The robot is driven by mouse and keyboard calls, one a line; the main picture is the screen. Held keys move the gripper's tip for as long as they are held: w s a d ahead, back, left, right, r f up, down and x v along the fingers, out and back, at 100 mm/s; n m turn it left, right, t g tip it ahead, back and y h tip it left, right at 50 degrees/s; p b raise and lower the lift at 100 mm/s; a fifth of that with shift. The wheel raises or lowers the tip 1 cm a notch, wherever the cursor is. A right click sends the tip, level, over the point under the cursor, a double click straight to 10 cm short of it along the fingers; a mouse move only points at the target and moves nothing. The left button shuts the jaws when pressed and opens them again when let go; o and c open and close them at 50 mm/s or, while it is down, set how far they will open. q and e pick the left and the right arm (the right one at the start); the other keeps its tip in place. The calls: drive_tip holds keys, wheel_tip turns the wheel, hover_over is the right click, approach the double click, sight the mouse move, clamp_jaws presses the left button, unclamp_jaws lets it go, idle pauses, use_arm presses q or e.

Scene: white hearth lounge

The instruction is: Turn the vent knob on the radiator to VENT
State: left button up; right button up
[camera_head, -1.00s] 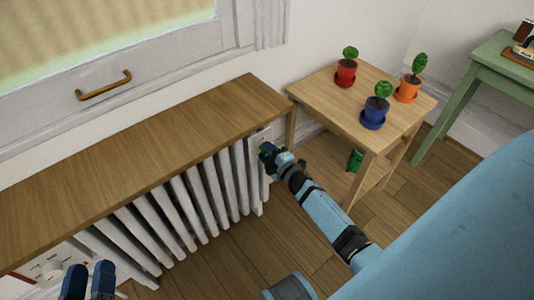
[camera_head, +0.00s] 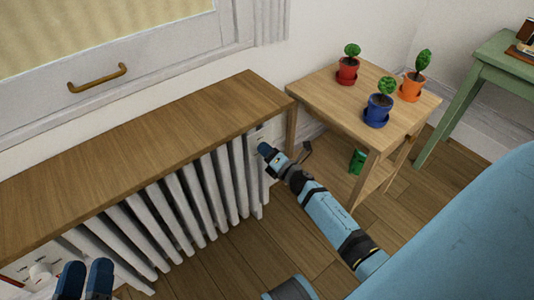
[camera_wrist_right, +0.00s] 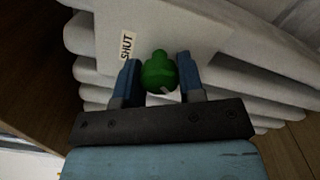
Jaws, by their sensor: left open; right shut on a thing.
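The white ribbed radiator (camera_head: 206,190) stands under a wooden top. In the right wrist view, a green knob (camera_wrist_right: 158,72) with a small pale mark on its lower edge sits between the fingers of my right gripper (camera_wrist_right: 157,72), which is shut on it. A "SHUT" label (camera_wrist_right: 127,46) is on the pale plate at upper left of the knob; no VENT label is readable. In the head view my right gripper (camera_head: 265,150) is at the radiator's right end and hides the knob. My left gripper (camera_head: 86,268) is open and empty at the lower left.
A white knob (camera_head: 40,270) sits on a panel at the radiator's left end, near my left gripper. A wooden side table (camera_head: 330,98) with red, blue and orange potted plants stands right of my right gripper. The wooden shelf (camera_head: 150,131) overhangs the radiator.

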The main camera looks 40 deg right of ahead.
drive_tip(key=shift+n, duration=0.3)
idle(0.4)
drive_tip(key=o, duration=0.9)
drive_tip(key=shift+s, duration=0.15)
